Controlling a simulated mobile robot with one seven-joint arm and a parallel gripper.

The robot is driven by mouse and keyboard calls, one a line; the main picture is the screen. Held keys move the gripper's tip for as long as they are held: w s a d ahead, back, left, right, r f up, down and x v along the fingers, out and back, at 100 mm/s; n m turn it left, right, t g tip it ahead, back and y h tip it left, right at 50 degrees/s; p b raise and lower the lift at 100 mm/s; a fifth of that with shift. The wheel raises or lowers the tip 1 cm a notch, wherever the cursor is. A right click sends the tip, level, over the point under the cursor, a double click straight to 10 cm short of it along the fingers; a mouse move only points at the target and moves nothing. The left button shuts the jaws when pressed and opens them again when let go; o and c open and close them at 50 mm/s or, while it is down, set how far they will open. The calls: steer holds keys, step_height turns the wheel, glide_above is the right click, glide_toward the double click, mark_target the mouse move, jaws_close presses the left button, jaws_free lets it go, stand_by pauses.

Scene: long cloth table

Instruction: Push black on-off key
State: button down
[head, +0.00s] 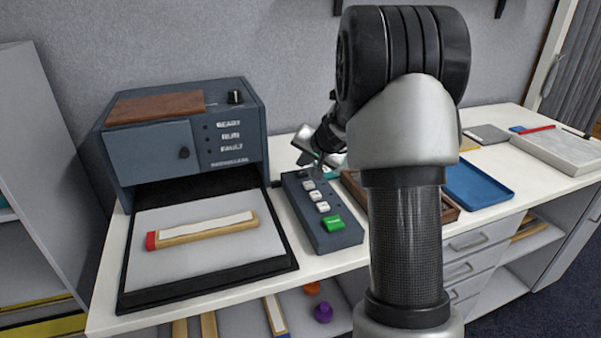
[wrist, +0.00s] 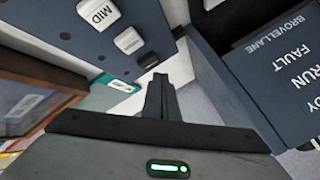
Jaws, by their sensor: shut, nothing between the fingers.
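The dark key box (head: 335,240) lies on the table with a green key (head: 332,223) at its near end and several white keys behind it. The black on-off key (head: 304,174) appears small at the far end. In the wrist view a white key marked MID (wrist: 97,12) and another white key (wrist: 130,41) lead to the dark key (wrist: 148,61). My gripper (head: 317,168) is shut and empty at the box's far end. In the wrist view its fingers (wrist: 157,82) point toward the dark key, close to it. I cannot tell whether they touch it.
A dark machine (head: 185,140) marked READY, RUN and FAULT stands left of the box. Its black-edged tray holds a wooden bar with a red end (head: 202,231). A wooden tray (head: 352,181) and a blue tray (head: 478,186) lie to the right.

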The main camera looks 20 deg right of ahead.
mark_target(303, 175)
steer(key=shift+f+b, duration=0.2)
steer(key=shift+b, duration=0.1)
steer(key=shift+f+b, duration=0.3)
steer(key=shift+b, duration=0.15)
steer(key=shift+f+b, duration=0.35)
steer(key=shift+b, duration=0.15)
stand_by(0.6)
steer(key=shift+r, duration=0.1)
steer(key=shift+r+p, duration=0.55)
steer(key=shift+r, duration=0.2)
steer(key=shift+r, duration=0.1)
steer(key=shift+r+p, duration=2.3)
steer(key=shift+r, duration=0.6)
